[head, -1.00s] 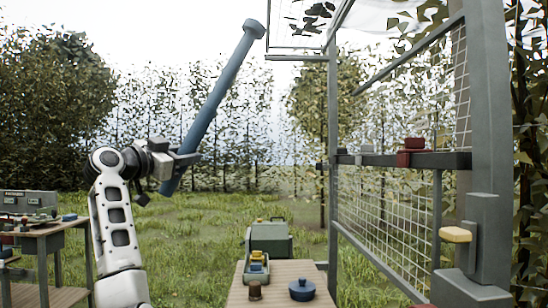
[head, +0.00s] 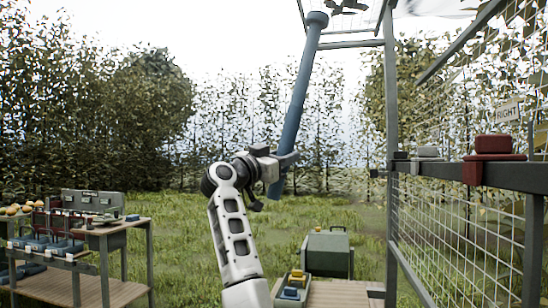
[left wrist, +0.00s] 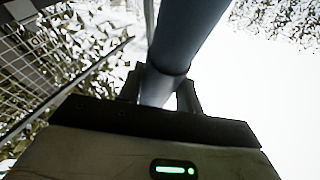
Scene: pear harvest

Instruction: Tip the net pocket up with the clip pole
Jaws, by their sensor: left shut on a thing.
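My left gripper (head: 277,160) is shut on the lower part of the blue clip pole (head: 297,110). The pole stands nearly upright, leaning a little right toward its top. Its wide round head is at the lower edge of the net pocket (head: 345,22), which hangs in a frame at the top of the head view and holds dark leaf-like bits. I cannot tell whether head and pocket touch. In the left wrist view the pole (left wrist: 188,35) runs up from between the fingers (left wrist: 160,92). My right gripper is not in view.
A grey post and mesh fence (head: 460,235) stand on the right, with a rail carrying a red clamp-like block (head: 492,146). A green box (head: 328,252) and a small tray (head: 292,287) are at the lower middle. A bench (head: 105,262) with fruit and tools stands left. Grass lies between.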

